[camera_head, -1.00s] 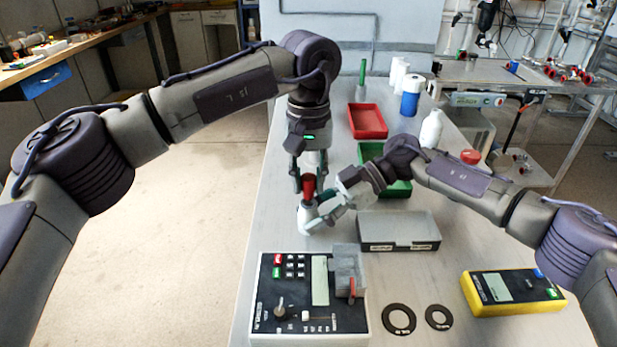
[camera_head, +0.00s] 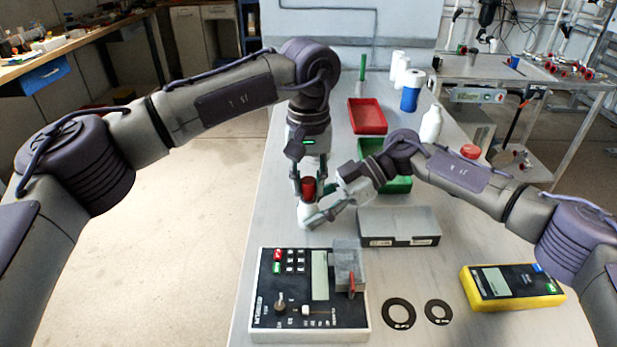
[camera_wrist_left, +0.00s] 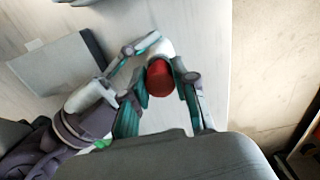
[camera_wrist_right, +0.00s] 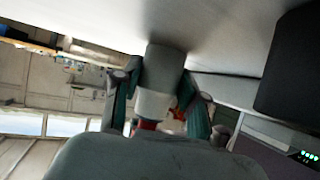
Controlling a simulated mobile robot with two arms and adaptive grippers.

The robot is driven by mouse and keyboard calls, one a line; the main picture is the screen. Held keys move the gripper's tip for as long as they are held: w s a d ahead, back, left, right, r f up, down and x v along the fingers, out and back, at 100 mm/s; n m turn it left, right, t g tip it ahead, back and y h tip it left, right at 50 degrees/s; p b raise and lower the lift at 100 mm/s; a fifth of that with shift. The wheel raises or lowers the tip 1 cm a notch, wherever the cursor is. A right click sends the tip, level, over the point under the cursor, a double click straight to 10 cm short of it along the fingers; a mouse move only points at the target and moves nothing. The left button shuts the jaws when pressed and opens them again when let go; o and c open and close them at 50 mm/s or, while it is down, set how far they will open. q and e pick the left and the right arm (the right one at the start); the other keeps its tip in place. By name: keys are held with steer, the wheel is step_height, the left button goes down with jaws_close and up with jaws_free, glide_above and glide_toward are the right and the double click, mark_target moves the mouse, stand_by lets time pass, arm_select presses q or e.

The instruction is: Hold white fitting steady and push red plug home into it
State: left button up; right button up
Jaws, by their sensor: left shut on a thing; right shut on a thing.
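The red plug (camera_head: 308,188) stands upright directly above the white fitting (camera_head: 305,213), and the two meet. How deep the plug sits inside cannot be told. My left gripper (camera_head: 308,192) reaches down from above and is shut on the plug, with a finger on either side. The plug's round red top shows in the left wrist view (camera_wrist_left: 159,78). My right gripper (camera_head: 312,217) comes in from the right and is shut on the fitting low near the table. The pale fitting shows between its fingers in the right wrist view (camera_wrist_right: 153,103).
A grey box (camera_head: 398,242) stands just right of the fitting. A green tray (camera_head: 398,186) and red tray (camera_head: 367,128) lie behind. A control box (camera_head: 290,322), two dark rings (camera_head: 399,314) and a yellow meter (camera_head: 510,299) lie in front. The table's left edge is close.

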mark_target(308, 180)
arm_select(q)
steer(key=shift+f, duration=0.65)
steer(key=o, duration=0.8)
steer(key=shift+o, duration=0.2)
step_height(308, 180, up, 12)
